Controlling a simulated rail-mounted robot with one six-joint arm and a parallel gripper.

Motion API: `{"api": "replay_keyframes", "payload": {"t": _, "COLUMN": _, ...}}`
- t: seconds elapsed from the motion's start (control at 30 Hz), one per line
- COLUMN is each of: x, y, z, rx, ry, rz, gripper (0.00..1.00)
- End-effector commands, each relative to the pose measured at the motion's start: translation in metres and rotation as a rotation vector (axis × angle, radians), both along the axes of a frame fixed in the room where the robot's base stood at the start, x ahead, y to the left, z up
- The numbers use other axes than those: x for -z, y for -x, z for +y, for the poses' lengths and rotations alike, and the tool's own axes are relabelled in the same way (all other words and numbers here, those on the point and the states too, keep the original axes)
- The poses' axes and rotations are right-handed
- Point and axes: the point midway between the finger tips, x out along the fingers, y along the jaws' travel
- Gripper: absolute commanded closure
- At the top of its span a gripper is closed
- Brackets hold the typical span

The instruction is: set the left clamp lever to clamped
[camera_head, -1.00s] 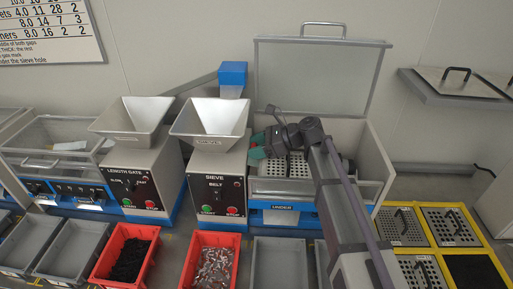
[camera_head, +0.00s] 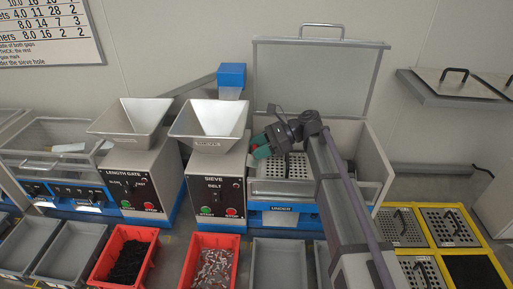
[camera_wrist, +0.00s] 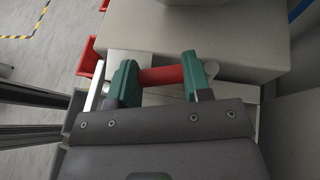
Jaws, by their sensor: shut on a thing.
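The left clamp lever has a red grip, seen in the wrist view (camera_wrist: 162,76), lying crosswise between the two green fingers of my gripper (camera_wrist: 163,80). My gripper is shut on this red grip. In the head view my gripper (camera_head: 259,146) is inside the open sieve machine at its left side, beside the perforated sieve plate (camera_head: 298,166). A bit of red shows at the fingers there. My gripper hides most of the lever, and its clamp position cannot be read.
The clear lid (camera_head: 315,78) of the sieve machine stands open behind my arm. The machine's right wall (camera_head: 375,170) is close to my arm. The sieve control box (camera_head: 217,190) with its hopper (camera_head: 209,120) stands just left. Red bins (camera_head: 211,238) stand in front.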

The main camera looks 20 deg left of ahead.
Motion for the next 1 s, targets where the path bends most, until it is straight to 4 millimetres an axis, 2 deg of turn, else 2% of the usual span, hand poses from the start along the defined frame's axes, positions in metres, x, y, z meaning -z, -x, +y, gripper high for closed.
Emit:
{"api": "replay_keyframes", "payload": {"t": 0.4, "x": 0.0002, "y": -0.0091, "z": -0.0073, "rx": -0.228, "ry": 0.002, "rz": 0.001, "gripper": 0.79}}
{"api": "replay_keyframes", "payload": {"t": 0.97, "x": 0.0002, "y": -0.0093, "z": -0.0089, "rx": -0.27, "ry": 0.001, "rz": 0.0, "gripper": 0.79}}
{"api": "replay_keyframes", "payload": {"t": 1.0, "x": 0.0003, "y": -0.0093, "z": -0.009, "rx": -0.27, "ry": 0.001, "rz": 0.0, "gripper": 0.53}}
